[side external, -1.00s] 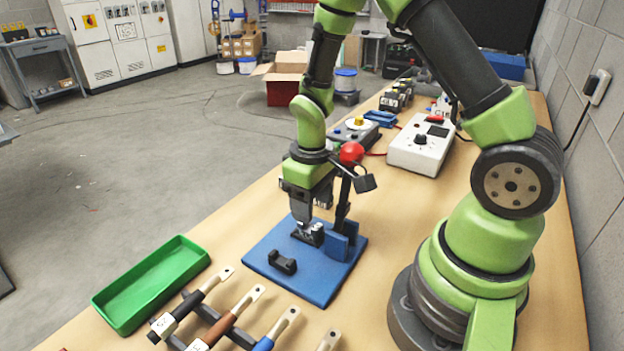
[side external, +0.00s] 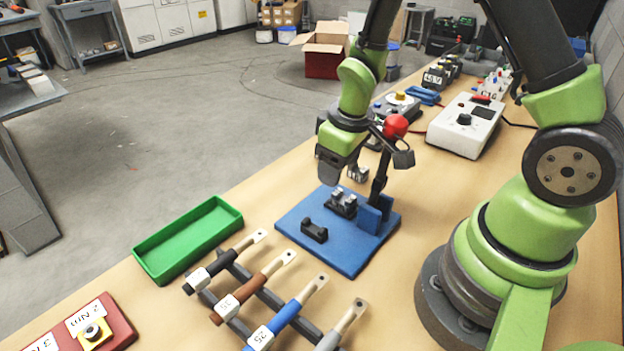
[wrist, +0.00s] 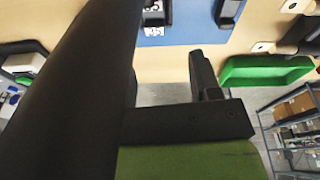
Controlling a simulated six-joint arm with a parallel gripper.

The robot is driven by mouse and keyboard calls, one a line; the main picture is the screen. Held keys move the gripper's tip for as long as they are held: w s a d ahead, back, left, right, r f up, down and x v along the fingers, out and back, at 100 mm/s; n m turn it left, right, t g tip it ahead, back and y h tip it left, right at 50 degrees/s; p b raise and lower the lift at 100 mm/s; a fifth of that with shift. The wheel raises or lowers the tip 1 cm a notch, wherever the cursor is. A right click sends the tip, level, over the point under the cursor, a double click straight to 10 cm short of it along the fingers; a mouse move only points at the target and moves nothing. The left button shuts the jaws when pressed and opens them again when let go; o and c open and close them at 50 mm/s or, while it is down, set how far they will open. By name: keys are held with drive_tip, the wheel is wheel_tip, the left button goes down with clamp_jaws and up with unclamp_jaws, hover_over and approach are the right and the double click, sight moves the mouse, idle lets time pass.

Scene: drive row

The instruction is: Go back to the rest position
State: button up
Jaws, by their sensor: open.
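My gripper (side external: 346,178) is empty and open, pointing down a little above the blue base plate (side external: 325,256) on the bench. Beneath it, a small dark block with metal parts (side external: 343,203) sits on the plate, apart from the fingers. A second black cradle-like piece (side external: 314,231) is on the plate nearer the camera. A toggle clamp with a red ball handle (side external: 395,127) stands upright beside my gripper. In the wrist view, a dark finger (wrist: 205,75) shows with the blue plate (wrist: 195,35) beyond it; the large dark arm shape hides much of the left.
A green tray (side external: 165,269) lies at the bench's left edge. Several labelled screwdriver-like tools (side external: 290,318) lie in a dark rack in front. A white box with a dial (side external: 465,126) stands behind.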

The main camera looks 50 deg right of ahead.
drive_tip(key=s+a+r+m+t+y, duration=0.1)
drive_tip(key=s+a+r+m+t, duration=0.1)
drive_tip(key=s+r, duration=0.4)
drive_tip(key=s+a+r+m+t+y, duration=0.1)
drive_tip(key=s+a+r+m+t, duration=0.2)
drive_tip(key=s+r, duration=0.4)
wheel_tip(320, 180, up, 9)
drive_tip(key=shift+s+a+f, duration=0.1)
drive_tip(key=shift+s+a, duration=0.05)
drive_tip(key=shift+a, duration=0.1)
